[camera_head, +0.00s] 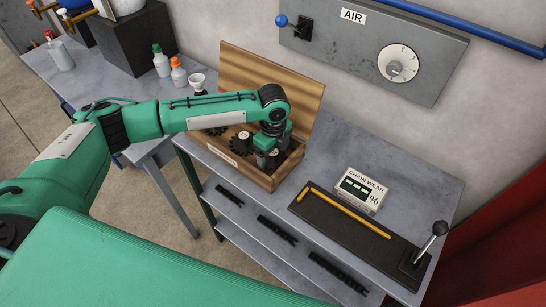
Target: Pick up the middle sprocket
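An open wooden box (262,179) stands on the grey workbench with its lid raised at the back. Dark toothed sprockets lie inside in a row. The middle sprocket (240,145) has a pale top and sits just left of my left gripper. Another sprocket (214,131) shows at the left end, partly behind my arm. My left gripper (263,160) points down into the right part of the box, close to a sprocket at the right end that it partly hides. Its fingertips are too small and covered to tell whether they hold anything. My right gripper is out of view.
A chain wear gauge (361,190) and a dark tray (350,222) with a yellow rod lie right of the box, by a lever (431,242). Dark chain pieces (276,229) lie on the lower shelf. Bottles (161,61) and a funnel (197,82) stand at the back left.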

